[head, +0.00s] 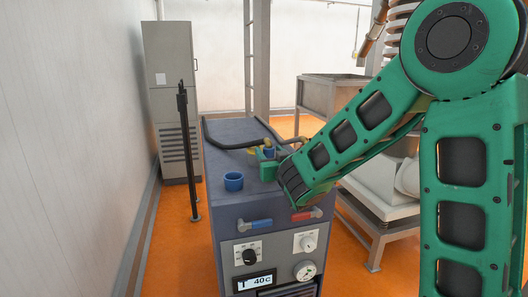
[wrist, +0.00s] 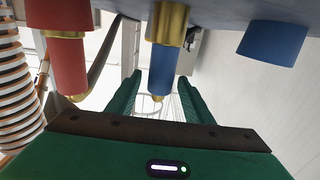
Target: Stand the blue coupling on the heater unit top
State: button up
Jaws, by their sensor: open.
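The blue coupling (wrist: 162,68) shows in the wrist view, which is upside down. It has a wide brass collar at its base, a blue body and a small brass tip. It appears to stand upright on the heater unit top (wrist: 215,8), with its collar at the surface. My gripper (wrist: 155,85) is open, with green fingers on either side of the coupling's line; I cannot tell whether they touch it. In the head view my gripper (head: 267,170) is low over the heater unit (head: 222,150), beside a small blue part (head: 269,152), probably the coupling.
An empty-looking blue cup (head: 233,181) stands left of my gripper; it also shows in the wrist view (wrist: 272,38). A red and brass coupling (wrist: 68,60) is on the other side. A black hose (head: 232,144) lies at the back. A black post (head: 185,140) stands left.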

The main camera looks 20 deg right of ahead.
jog(key=s, duration=0.7)
jog(key=s+d+f+m+g+h, duration=0.2)
jog(key=s+d+f+g, duration=0.1)
jog(key=s+d, duration=0.3)
jog(key=s+d+f+m+g+h, duration=0.2)
jog(key=s+d+f+g, duration=0.15)
jog(key=d, duration=0.45)
jog(key=s+d+f+m+g+h, duration=0.25)
jog(key=s+d+g, duration=0.2)
jog(key=d, duration=0.25)
jog(key=s+a+f+g+y, duration=0.2)
jog(key=s+g+y, duration=0.1)
jog(key=s, duration=0.9)
jog(key=s+a+f+g+y, duration=0.1)
jog(key=s+a+g+y, duration=0.1)
jog(key=s, duration=1.1)
jog(key=shift+s+f+g+y, duration=0.2)
jog(key=shift+f+g+y, duration=0.2)
jog(key=shift+g+y, duration=0.55)
